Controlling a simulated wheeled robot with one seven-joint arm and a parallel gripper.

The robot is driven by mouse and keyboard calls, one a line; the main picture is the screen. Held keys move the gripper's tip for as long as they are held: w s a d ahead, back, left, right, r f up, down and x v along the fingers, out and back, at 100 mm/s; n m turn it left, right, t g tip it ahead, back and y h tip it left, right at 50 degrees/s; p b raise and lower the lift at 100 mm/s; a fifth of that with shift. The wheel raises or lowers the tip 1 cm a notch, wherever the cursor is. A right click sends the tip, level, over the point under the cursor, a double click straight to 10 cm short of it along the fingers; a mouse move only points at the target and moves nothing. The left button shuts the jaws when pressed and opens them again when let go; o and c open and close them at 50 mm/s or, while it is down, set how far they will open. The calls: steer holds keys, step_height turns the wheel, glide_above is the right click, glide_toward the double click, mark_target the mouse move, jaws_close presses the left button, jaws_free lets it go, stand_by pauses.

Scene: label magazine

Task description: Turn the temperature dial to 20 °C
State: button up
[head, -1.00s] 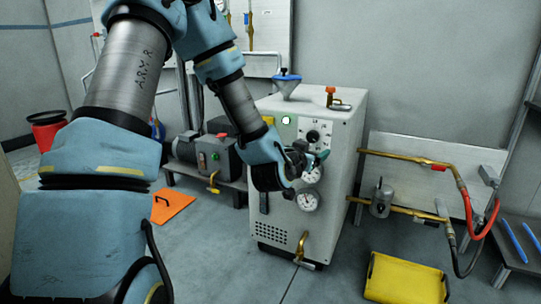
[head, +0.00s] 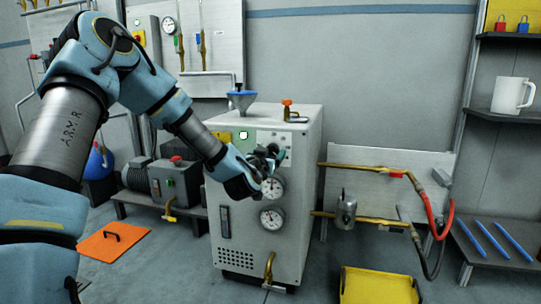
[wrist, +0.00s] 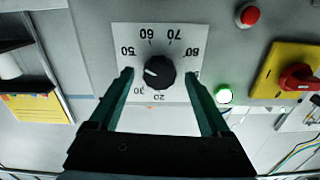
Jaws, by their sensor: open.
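The temperature dial (wrist: 159,72) is a black round knob with a white pointer line, on a white scale plate (wrist: 180,118) that appears upside down in the wrist view. The pointer points left, below the 50, roughly where 40 would be; that mark is hidden by the left finger. The 20 is at the bottom of the scale, beside the 30. My gripper (wrist: 160,75) is open, with one fingertip on each side of the knob and gaps showing between.
A lit green lamp (wrist: 224,95), a red button (wrist: 248,14) and a red switch on a yellow plate (wrist: 297,77) are near the dial. Two gauges (head: 271,218) sit below it. Brass pipes (head: 365,169) run to the right. A yellow tray (head: 378,286) is on the floor.

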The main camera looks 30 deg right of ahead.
steer(key=shift+w+d, duration=0.25)
steer(key=shift+d, duration=0.05)
steer(key=shift+c, duration=0.2)
jaws_close()
stand_by(0.3)
